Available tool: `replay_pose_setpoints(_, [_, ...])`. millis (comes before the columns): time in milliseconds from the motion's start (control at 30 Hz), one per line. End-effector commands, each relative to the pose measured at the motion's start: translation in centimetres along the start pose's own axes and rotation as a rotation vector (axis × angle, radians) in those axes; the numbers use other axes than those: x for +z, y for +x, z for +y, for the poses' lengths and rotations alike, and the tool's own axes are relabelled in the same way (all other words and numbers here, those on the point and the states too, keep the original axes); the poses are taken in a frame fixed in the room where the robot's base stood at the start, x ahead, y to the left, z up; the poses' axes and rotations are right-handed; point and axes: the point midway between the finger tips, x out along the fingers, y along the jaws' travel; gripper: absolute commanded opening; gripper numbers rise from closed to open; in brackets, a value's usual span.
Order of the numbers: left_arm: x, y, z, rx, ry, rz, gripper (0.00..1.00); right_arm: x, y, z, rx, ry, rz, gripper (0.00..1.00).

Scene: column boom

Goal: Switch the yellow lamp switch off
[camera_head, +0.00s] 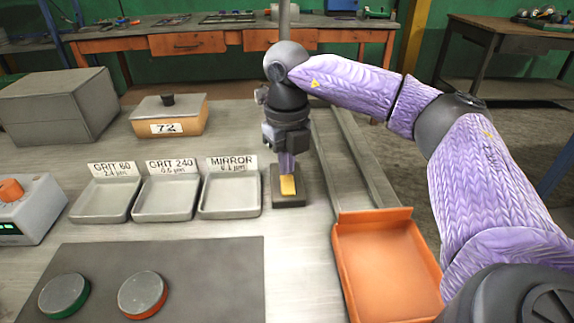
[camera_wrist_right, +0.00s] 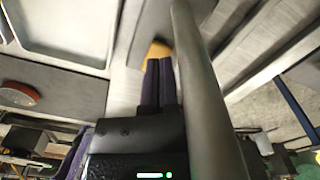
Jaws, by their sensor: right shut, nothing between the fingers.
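The yellow lamp switch (camera_head: 288,186) is a small yellow rocker on a dark grey block (camera_head: 289,201), right of the labelled trays. It also shows in the right wrist view (camera_wrist_right: 159,48), just beyond my fingertips. My right gripper (camera_head: 287,172) points down over the switch, its fingers shut with nothing between them. In the wrist view the shut fingertips (camera_wrist_right: 160,63) overlap the switch's near edge; they are at or very close to it, and I cannot tell if they touch. The fingers hide part of the switch. My left gripper is not in view.
A grey post (camera_head: 284,18) rises behind my right wrist. Trays (camera_head: 230,196) stand left of the switch, an orange bin (camera_head: 386,265) to the right front. A grey mat (camera_head: 215,280) carries two round pucks. A lidded box marked 72 (camera_head: 190,117) stands behind.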

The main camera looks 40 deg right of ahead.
Motion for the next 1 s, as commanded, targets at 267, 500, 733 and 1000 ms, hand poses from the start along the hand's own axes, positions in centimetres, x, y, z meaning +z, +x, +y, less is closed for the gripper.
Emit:
replay_pose_setpoints(267, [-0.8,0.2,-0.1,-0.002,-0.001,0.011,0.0,0.0,0.5,0.0,0.0,0.0,0.001,0.0])
replay_pose_setpoints(500, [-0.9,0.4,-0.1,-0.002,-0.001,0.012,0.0,0.0,0.8,0.0,0.0,0.0,0.001,0.0])
replay_pose_setpoints(733, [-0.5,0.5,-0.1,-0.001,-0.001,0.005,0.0,0.0,1.2,0.0,0.0,0.0,0.001,0.0])
replay_pose_setpoints(1000, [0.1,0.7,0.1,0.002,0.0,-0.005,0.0,0.0,1.6,0.0,0.0,0.0,0.001,0.0])
